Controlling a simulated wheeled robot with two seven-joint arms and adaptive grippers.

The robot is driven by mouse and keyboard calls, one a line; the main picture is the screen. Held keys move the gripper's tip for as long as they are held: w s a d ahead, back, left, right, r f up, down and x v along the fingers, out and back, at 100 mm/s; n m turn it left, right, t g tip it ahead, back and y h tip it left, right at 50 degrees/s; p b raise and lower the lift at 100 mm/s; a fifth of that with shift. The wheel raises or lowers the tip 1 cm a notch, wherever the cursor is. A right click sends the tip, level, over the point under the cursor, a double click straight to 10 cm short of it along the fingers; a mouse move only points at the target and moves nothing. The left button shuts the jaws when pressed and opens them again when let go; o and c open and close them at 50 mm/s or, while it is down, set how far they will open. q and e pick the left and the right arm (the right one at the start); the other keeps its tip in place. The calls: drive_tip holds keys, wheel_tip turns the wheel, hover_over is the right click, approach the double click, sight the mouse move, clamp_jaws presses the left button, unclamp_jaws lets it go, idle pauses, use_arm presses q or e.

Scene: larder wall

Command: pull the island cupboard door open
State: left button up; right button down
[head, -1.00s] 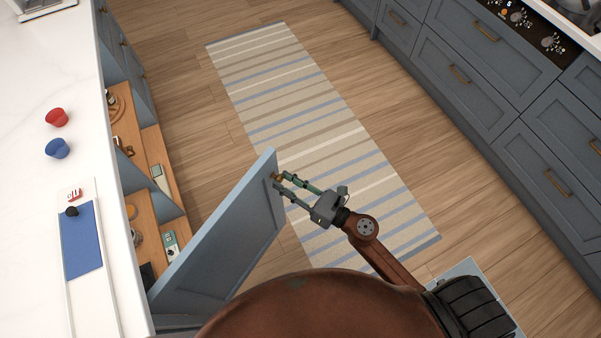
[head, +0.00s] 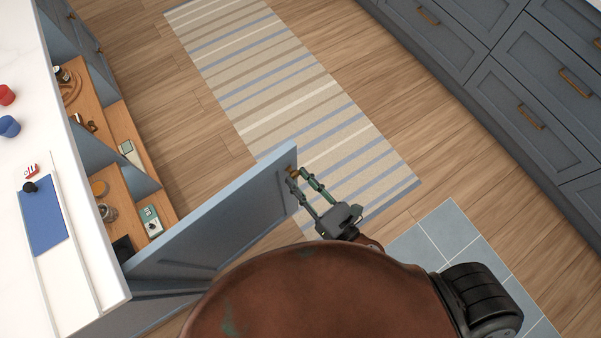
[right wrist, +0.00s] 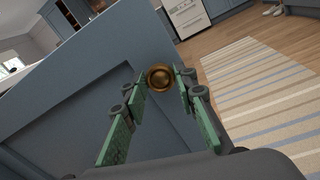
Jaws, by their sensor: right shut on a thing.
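The island cupboard door (head: 220,230) is a blue-grey panel standing wide open, swung out from the white-topped island. Its round brass knob (right wrist: 160,77) is near the door's free edge in the right wrist view. My right gripper (head: 298,178) is shut on the knob, with its green fingers on either side of it; the fingers also show in the right wrist view (right wrist: 160,85). Much of the knob is hidden by the fingers in the head view. My left gripper is not in view.
The open island shelves (head: 125,150) hold jars, boxes and a board. A red cup (head: 7,95), a blue cup (head: 9,126) and a blue mat (head: 44,215) are on the white worktop (head: 75,255). A striped rug (head: 290,90) lies on the wooden floor. Drawers (head: 500,85) line the right side.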

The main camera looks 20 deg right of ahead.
drive_tip(key=shift+s+a, duration=0.1)
drive_tip(key=c, duration=1.5)
unclamp_jaws()
drive_tip(key=shift+c, duration=0.2)
drive_tip(key=v, duration=1.2)
